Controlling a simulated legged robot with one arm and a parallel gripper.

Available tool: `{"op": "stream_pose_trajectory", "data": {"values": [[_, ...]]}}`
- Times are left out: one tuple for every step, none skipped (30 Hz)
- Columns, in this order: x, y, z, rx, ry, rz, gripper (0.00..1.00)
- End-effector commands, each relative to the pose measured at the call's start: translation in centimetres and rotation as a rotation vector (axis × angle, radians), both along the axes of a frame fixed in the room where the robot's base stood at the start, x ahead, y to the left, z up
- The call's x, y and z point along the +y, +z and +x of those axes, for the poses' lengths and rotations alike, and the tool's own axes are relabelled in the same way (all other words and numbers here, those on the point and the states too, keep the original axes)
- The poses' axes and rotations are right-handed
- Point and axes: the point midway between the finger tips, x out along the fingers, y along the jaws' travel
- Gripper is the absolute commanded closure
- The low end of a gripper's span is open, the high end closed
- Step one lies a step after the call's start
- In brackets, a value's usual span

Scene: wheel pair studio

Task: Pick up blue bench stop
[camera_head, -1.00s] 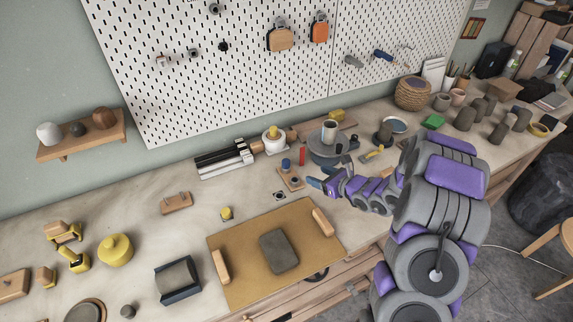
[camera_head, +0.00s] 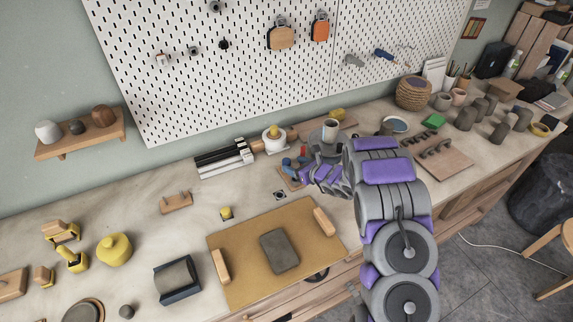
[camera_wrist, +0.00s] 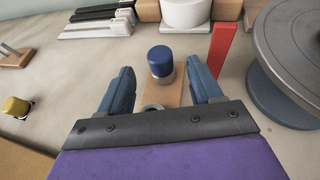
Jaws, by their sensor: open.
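The blue bench stop (camera_wrist: 161,62) has a round blue cap on a grey metal base. It stands upright on a small wooden board (camera_wrist: 174,95). In the wrist view it is a little beyond and between the fingertips of my gripper (camera_wrist: 161,84). The two blue-grey fingers are apart, one on each side, with nothing held. In the head view the stop (camera_head: 286,163) shows small on the bench, close to my gripper, which partly hides the wooden board.
A grey round turntable (camera_wrist: 292,45) is further right. A white pot (camera_wrist: 186,12) stands behind. A yellow-capped stop (camera_wrist: 16,107) is at left, with open bench between.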

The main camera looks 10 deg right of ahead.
Motion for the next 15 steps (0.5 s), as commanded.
{"op": "stream_pose_trajectory", "data": {"values": [[0.3, -0.3, 0.5, -0.002, 0.003, -0.001, 0.35], [0.4, -0.5, 0.8, -0.003, 0.002, -0.001, 0.35], [0.6, -0.8, 1.1, -0.002, 0.003, -0.001, 0.35], [0.8, -0.9, 1.4, -0.001, 0.004, 0.0, 0.35], [0.9, -1.1, 1.6, -0.001, 0.003, 0.001, 0.35], [1.2, -1.3, 1.9, -0.001, 0.003, 0.001, 0.35], [1.3, -1.4, 2.2, -0.001, 0.004, 0.001, 0.35], [1.5, -1.5, 2.5, -0.002, 0.003, 0.001, 0.35], [1.6, -1.5, 2.8, -0.004, 0.003, 0.001, 0.35], [1.7, -1.5, 3.0, -0.004, 0.002, 0.001, 0.35], [1.8, -1.6, 3.1, -0.004, 0.002, 0.001, 0.35], [1.9, -1.6, 3.2, -0.003, 0.001, 0.001, 0.35], [1.9, -1.6, 3.2, -0.003, 0.001, 0.001, 0.35], [2.0, -1.7, 3.3, -0.002, 0.001, 0.001, 0.35], [2.0, -1.7, 3.3, -0.001, 0.001, 0.001, 0.35]]}}
